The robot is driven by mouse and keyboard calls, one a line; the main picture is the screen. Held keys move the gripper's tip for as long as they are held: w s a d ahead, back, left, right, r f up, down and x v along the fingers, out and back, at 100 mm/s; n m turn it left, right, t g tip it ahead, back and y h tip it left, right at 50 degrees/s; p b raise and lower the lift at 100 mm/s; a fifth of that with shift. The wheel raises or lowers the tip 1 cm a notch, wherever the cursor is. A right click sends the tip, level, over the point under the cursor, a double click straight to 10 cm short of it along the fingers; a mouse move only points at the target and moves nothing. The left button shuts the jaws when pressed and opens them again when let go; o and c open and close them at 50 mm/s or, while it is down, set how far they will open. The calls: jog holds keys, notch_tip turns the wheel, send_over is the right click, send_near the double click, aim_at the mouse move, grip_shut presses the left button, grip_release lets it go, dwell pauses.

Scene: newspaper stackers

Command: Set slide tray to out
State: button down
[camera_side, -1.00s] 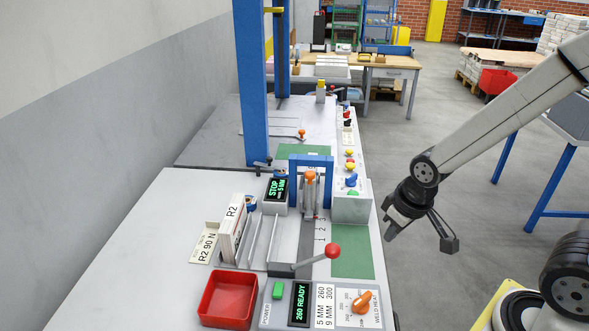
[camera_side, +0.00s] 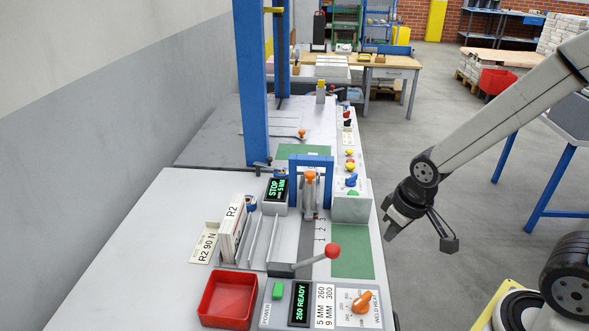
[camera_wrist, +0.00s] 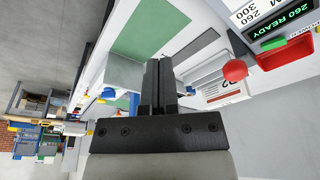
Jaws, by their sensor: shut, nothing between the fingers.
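My gripper (camera_side: 393,230) hangs in the air to the right of the bench, apart from the controls. In the wrist view its two dark fingers (camera_wrist: 158,65) are together and empty. No label in view names the slide tray, so I cannot tell for sure which part it is. The red ball (camera_wrist: 235,70) also shows in the wrist view, right of the fingers. An orange knob (camera_side: 310,176) stands within a blue arch (camera_side: 327,162).
A red bin (camera_side: 228,300), a panel reading 260 READY (camera_side: 299,303) and an orange weld heat dial (camera_side: 362,302) line the near end. White R2 blocks (camera_side: 232,230) stand at left. A blue post (camera_side: 252,90) rises behind. Open floor lies right of the bench.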

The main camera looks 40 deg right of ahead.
jog(key=c, duration=1.3)
grip_release()
jog(key=o, duration=0.7)
jog(key=shift+w+r, duration=0.1)
jog(key=shift+w, duration=0.1)
jog(key=shift+o, duration=1.3)
jog(key=shift+w+r, duration=0.1)
jog(key=shift+w, duration=0.3)
jog(key=t, duration=0.2)
send_near(311, 173)
jog(key=f, duration=0.1)
jog(key=shift+w, duration=0.25)
jog(key=shift+f, duration=0.1)
jog(key=shift+x, duration=3.85)
grip_shut()
